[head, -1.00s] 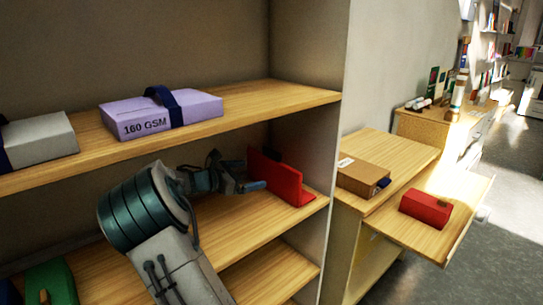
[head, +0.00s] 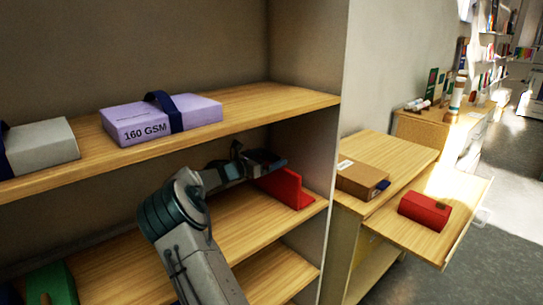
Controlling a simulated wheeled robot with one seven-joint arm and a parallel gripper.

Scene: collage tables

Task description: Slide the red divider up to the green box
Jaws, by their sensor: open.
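The red divider (head: 287,188) stands at the right end of the middle shelf, an L-shaped piece with an upright plate and a foot. My gripper (head: 279,163) is open at the top of the divider's upright part and hides some of it. I cannot tell whether it touches the divider. The green box (head: 52,284) is at the lower left of the head view, on the left part of the middle shelf, partly cut off by the frame's bottom edge.
The middle shelf (head: 255,217) is bare between the divider and the green box, with my arm over it. The shelf above (head: 255,103) holds a purple box (head: 161,118) and a grey box (head: 40,146). A side panel (head: 335,150) bounds the right.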

